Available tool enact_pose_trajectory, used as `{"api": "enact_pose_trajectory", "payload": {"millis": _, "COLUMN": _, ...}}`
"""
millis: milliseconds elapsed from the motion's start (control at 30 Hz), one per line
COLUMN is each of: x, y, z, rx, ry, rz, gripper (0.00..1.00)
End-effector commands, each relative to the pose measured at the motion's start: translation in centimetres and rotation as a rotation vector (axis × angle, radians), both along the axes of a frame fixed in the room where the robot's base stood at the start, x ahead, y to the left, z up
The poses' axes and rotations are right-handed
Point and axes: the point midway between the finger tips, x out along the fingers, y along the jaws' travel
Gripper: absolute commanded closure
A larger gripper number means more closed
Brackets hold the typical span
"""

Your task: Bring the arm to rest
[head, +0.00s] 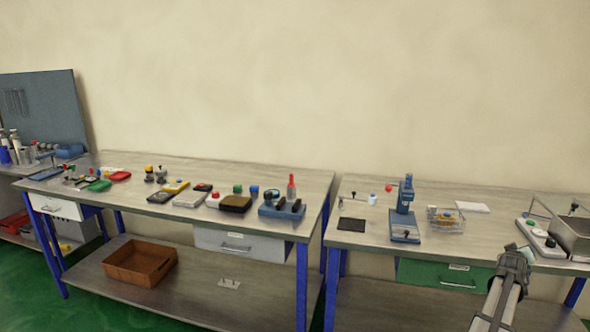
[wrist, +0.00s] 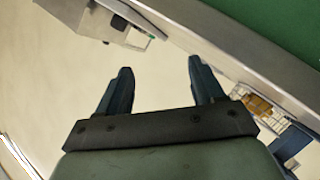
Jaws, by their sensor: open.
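My gripper (head: 518,252) is at the lower right of the head view, in front of the right workbench (head: 470,258). In the wrist view my gripper (wrist: 160,85) has its two dark fingers spread apart with nothing between them. It touches nothing that I can see. My arm rises to it from the bottom edge of the head view.
The right bench bears a blue press (head: 404,212), a wire basket (head: 445,220) and a metal box (head: 572,238). A green drawer (head: 445,274) hangs below. The left bench (head: 130,212) carries several small parts. A brown crate (head: 140,262) is on its shelf.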

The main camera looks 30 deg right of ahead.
Motion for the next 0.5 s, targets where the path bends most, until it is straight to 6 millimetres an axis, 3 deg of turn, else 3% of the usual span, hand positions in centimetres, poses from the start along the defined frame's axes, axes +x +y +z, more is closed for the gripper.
{"api": "enact_pose_trajectory", "payload": {"millis": 67, "x": -2.2, "y": 0.4, "z": -1.2, "rx": -0.030, "ry": 0.066, "rz": -0.003, "gripper": 0.33}}
{"api": "enact_pose_trajectory", "payload": {"millis": 200, "x": -3.9, "y": 1.4, "z": -3.1, "rx": -0.057, "ry": 0.155, "rz": 0.005, "gripper": 0.33}}
{"api": "enact_pose_trajectory", "payload": {"millis": 367, "x": -3.5, "y": 4.0, "z": -6.1, "rx": -0.040, "ry": 0.210, "rz": 0.034, "gripper": 0.33}}
{"api": "enact_pose_trajectory", "payload": {"millis": 500, "x": -1.8, "y": 7.2, "z": -9.3, "rx": 0.007, "ry": 0.236, "rz": 0.069, "gripper": 0.33}}
